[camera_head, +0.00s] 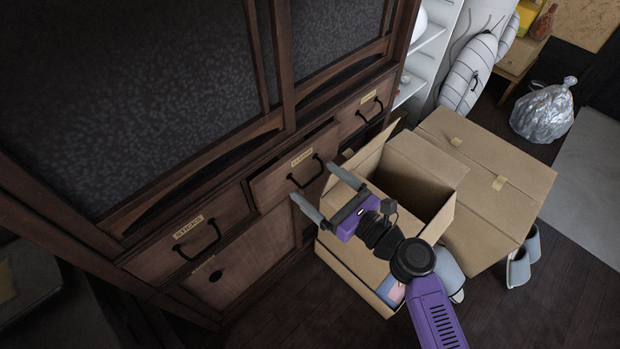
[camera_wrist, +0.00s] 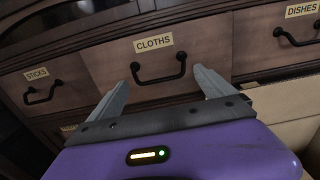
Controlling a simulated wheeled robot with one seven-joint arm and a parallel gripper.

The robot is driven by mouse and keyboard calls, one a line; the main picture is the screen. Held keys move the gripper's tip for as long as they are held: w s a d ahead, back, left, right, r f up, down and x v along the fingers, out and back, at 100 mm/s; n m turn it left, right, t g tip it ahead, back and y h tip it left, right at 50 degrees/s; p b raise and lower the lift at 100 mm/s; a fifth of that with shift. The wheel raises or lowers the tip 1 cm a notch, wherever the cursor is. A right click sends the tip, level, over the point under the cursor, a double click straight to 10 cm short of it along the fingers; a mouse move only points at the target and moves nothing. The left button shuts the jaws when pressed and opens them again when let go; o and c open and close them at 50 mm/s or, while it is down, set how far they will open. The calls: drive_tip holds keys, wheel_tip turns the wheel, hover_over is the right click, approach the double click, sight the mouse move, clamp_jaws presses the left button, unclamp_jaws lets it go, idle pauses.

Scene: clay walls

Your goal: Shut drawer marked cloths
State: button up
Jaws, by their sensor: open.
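The drawer marked CLOTHS (camera_head: 270,190) is the middle one in a row of brown wooden drawers. It stands slightly out from the cabinet, with a dark gap along its top edge. Its label and black bar handle (camera_head: 307,173) face me; the handle also shows in the wrist view (camera_wrist: 158,80). My gripper (camera_head: 311,181) is open and empty, in front of this drawer. In the wrist view my gripper (camera_wrist: 166,67) has one finger near each end of the handle. I cannot tell whether the fingers touch the drawer front.
The STICKS drawer (camera_head: 165,256) is at left and the DISHES drawer (camera_head: 352,115) at right; both look shut. An open cardboard box (camera_head: 440,222) stands close beneath my arm, with a closed box (camera_head: 517,181) beside it. Dark floor is free at lower right.

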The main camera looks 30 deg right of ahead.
sight(302, 172)
drive_tip(key=shift+x, duration=1.1)
clamp_jaws()
drive_tip(key=shift+x, duration=1.5)
unclamp_jaws()
drive_tip(key=shift+w, duration=0.15)
drive_tip(key=shift+a, duration=0.1)
drive_tip(key=shift+a, duration=0.1)
